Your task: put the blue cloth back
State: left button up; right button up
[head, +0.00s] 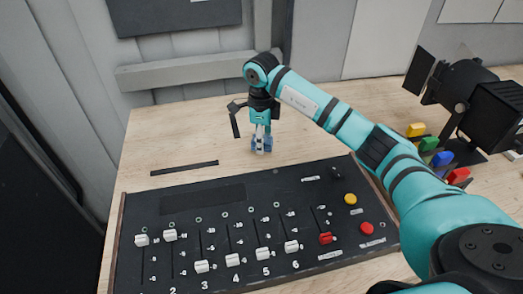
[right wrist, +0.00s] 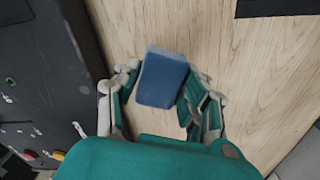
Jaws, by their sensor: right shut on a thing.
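The blue cloth (head: 268,144) shows as a small blue patch at the tips of my right gripper (head: 261,141), just behind the black fader desk (head: 203,196). In the right wrist view the blue cloth (right wrist: 163,78) looks like a compact folded block, slightly tilted. My right gripper (right wrist: 160,88) has a finger on each side of it and is shut on it. The cloth is over the bare wooden table (head: 200,125). I cannot tell whether it touches the wood. My left gripper is not in view.
A black stage lamp (head: 462,98) stands at the right, with yellow (head: 415,130), green (head: 429,143), blue (head: 442,158) and red (head: 458,176) pieces beside it. A thin dark strip (head: 184,168) lies behind the desk. The table's back left is clear up to the wall.

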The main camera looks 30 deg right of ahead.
aim_at(261, 158)
notch_tip(261, 158, down, 4)
jog(key=shift+f+p, duration=0.2)
jog(key=shift+p, duration=0.3)
jog(key=shift+f, duration=0.1)
jog(key=shift+f, duration=0.15)
jog(key=o, duration=1.1)
